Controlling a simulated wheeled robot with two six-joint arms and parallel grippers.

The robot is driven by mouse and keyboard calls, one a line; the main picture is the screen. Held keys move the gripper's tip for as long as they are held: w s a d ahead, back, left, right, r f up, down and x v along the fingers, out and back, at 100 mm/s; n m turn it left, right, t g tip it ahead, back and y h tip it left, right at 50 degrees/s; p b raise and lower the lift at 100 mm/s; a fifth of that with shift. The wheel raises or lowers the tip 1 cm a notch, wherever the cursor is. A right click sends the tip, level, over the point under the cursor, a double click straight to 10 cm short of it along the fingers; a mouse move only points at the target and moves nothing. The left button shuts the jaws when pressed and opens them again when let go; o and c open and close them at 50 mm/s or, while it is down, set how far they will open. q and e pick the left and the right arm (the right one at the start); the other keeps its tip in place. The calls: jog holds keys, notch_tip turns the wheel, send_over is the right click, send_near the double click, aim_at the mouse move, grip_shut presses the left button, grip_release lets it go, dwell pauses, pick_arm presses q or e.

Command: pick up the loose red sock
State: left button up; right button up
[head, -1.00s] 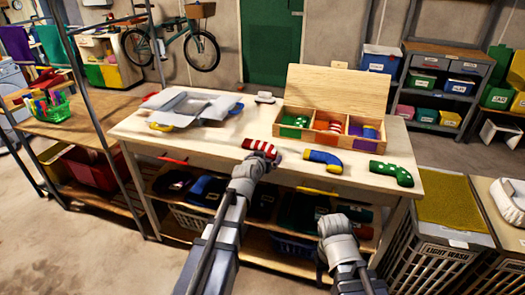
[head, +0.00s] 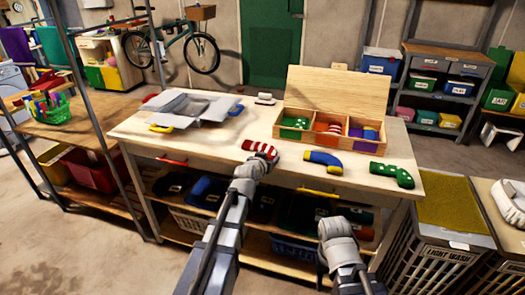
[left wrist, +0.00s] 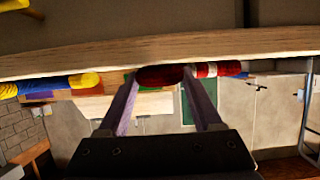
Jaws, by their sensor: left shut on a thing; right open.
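The loose red sock (head: 258,149), with white stripes, is at the front edge of the worktable. My left gripper (head: 262,163) reaches up to it from the front and is shut on it. In the left wrist view the dark red end of the sock (left wrist: 162,76) sits between the two fingers, and a red and white part shows beyond the right finger. I cannot tell whether the sock touches the tabletop. My right gripper (head: 337,228) is empty in front of the table, lower and to the right; it is open, though its fingers are hard to make out.
A blue and yellow sock (head: 322,158) and a green spotted sock (head: 392,174) lie to the right on the worktable (head: 236,141). Behind them stands an open wooden box (head: 312,133) with compartments. A grey tray-like item (head: 190,108) lies at the left. Baskets stand below.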

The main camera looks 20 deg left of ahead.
pick_arm(q)
jog(key=shift+c, duration=0.7)
jog(key=shift+r, duration=0.15)
notch_tip(320, 180, up, 10)
jog(key=p, duration=1)
